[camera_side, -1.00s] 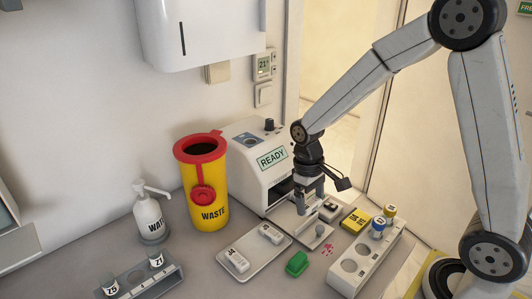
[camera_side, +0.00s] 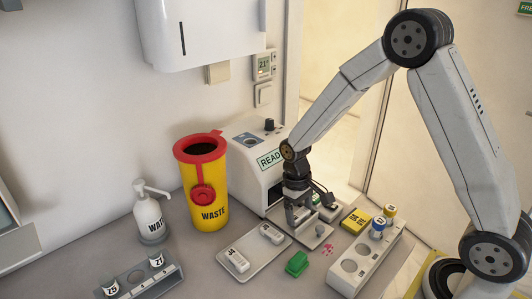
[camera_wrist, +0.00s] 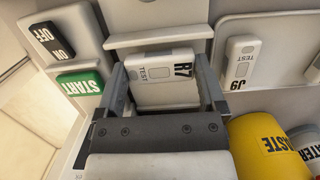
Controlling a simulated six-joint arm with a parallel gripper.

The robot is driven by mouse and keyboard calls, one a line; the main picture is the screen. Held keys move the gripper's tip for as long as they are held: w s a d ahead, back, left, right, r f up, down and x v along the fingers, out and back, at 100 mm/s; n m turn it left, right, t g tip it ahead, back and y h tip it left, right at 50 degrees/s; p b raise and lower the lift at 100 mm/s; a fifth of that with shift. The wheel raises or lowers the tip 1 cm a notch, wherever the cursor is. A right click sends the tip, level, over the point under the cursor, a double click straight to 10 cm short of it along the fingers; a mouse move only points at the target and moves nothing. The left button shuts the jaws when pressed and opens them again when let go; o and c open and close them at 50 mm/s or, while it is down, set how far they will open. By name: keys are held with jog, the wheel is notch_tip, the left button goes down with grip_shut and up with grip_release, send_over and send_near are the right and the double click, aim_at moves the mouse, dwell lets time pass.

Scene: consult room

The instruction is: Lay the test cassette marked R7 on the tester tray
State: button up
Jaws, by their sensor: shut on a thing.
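The test cassette marked R7 (camera_wrist: 165,88) is white and sits between the two fingers of my gripper (camera_wrist: 166,92) in the wrist view. My gripper is shut on it. In the side view my gripper (camera_side: 300,222) points down over the pale tester tray (camera_side: 314,239), which sticks out of the white tester (camera_side: 252,165). In the wrist view a pale raised edge (camera_wrist: 158,37) lies just beyond the cassette. In the side view the fingers mostly hide the cassette, and I cannot tell whether it touches the tray.
A flat tray (camera_side: 262,262) with two other cassettes lies left of my gripper. The yellow waste bin (camera_side: 208,196) stands behind it. A green block (camera_side: 297,263), a yellow box (camera_side: 355,220) and a vial rack (camera_side: 347,279) are nearby. A green START button (camera_wrist: 80,82) shows in the wrist view.

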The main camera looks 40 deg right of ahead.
jog(key=shift+f, duration=0.45)
jog(key=shift+f, duration=0.2)
jog(key=o, duration=1)
jog(key=shift+r, duration=0.15)
jog(key=r, duration=0.4)
jog(key=w+r, duration=0.1)
jog(key=r, duration=0.7)
jog(key=shift+w, duration=0.4)
jog(key=shift+s, duration=0.1)
jog(key=s+f+t, duration=0.1)
jog(key=s, duration=0.2)
jog(key=s+a+f+t, duration=0.1)
jog(key=s+f+t, duration=0.1)
jog(key=s, duration=0.2)
jog(key=s+f+t, duration=0.1)
jog(key=s, duration=0.3)
jog(key=shift+s+a+f, duration=0.15)
jog(key=shift+s+a, duration=0.1)
jog(key=shift+a, duration=0.1)
